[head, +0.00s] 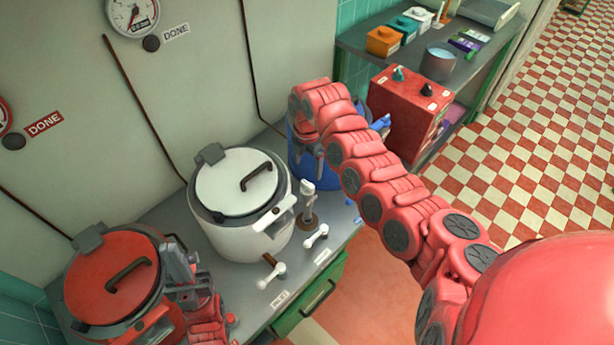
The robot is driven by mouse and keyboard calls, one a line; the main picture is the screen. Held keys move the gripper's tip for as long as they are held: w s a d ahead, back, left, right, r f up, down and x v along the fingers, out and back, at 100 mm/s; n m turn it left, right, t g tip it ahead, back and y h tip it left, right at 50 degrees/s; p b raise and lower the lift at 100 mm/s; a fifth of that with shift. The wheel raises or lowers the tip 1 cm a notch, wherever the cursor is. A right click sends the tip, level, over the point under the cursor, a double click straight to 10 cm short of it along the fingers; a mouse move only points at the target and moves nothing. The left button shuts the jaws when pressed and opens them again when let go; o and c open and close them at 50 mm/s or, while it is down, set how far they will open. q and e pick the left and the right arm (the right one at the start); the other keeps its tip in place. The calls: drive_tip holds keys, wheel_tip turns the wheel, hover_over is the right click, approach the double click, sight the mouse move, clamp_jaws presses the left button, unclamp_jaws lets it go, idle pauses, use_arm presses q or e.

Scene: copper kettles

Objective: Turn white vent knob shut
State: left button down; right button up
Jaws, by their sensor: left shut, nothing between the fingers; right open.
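The white kettle (222,226) stands mid-counter with a white lid and dark handle. A white piece (282,213) juts from its front right. Two white-handled levers, left (270,277) and right (317,238), sit at the counter's front edge, and a white-topped post (308,192) stands right of the kettle. I cannot tell which is the vent knob. My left gripper (178,262) is shut and empty between the red and white kettles. My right gripper (318,152) is open at the blue kettle (308,172), which my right arm partly hides.
The red kettle (110,280) stands at the left. A red box (404,98) with two knobs stands right of the blue kettle, near a shelf (462,72) holding small boxes. Gauges, including one at the top (132,14), hang on the wall. The checkered floor at right is clear.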

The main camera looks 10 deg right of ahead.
sight(307, 184)
wheel_tip(307, 184, down, 7)
drive_tip(key=shift+p, duration=0.4)
drive_tip(key=shift+f, duration=0.7)
drive_tip(key=c, duration=1.4)
